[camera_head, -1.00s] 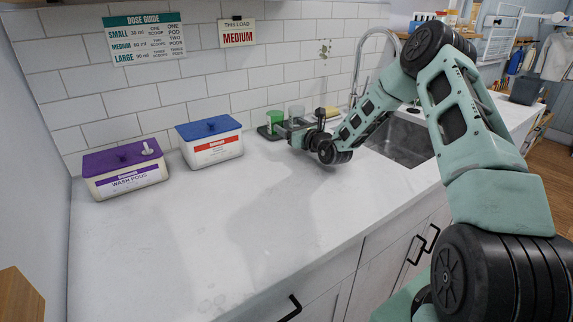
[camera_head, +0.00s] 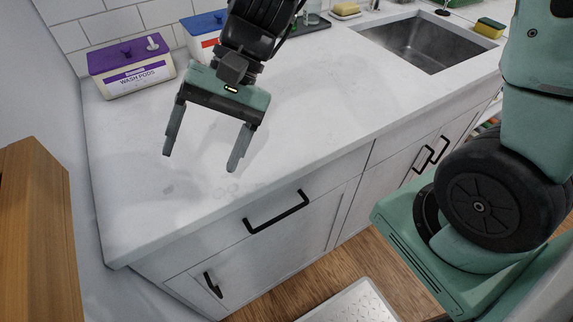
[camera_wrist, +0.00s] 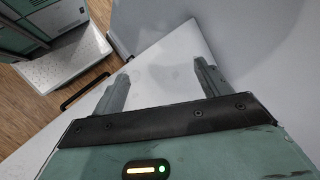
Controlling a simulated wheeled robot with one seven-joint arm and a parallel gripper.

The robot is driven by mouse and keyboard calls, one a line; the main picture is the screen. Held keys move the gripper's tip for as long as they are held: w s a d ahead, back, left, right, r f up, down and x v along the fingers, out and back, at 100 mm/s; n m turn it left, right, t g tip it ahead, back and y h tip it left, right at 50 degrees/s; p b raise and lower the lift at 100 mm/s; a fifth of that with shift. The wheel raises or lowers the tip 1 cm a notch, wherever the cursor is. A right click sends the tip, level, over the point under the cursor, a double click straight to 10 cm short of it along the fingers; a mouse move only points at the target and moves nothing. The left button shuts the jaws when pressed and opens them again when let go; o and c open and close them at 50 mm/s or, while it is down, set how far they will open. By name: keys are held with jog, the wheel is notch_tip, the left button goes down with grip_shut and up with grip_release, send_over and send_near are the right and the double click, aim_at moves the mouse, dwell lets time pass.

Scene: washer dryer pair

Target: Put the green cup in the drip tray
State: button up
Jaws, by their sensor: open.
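My gripper (camera_head: 202,160) is open and empty, fingers pointing down over the bare left part of the counter. The wrist view shows its two fingers (camera_wrist: 160,72) apart with nothing between them. A dark tray (camera_head: 318,26), likely the drip tray, shows in part at the back of the counter, with a clear cup (camera_head: 313,13) on it. My arm covers the left part of this tray. I cannot make out the green cup now; it is hidden by my arm or cut off by the top edge.
A purple-lidded wash pods box (camera_head: 130,68) stands back left, and a blue-lidded box (camera_head: 202,35) is partly behind my arm. The front left counter (camera_head: 150,205) is clear.

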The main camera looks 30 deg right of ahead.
jog(key=s+d+n+t+h, duration=0.3)
jog(key=s+d+n+h, duration=0.4)
jog(key=s+n, duration=0.2)
jog(key=shift+s+d+f+n, duration=0.2)
jog(key=shift+s+d+n, duration=0.2)
jog(key=shift+n, duration=0.4)
jog(key=shift+a+r, duration=0.1)
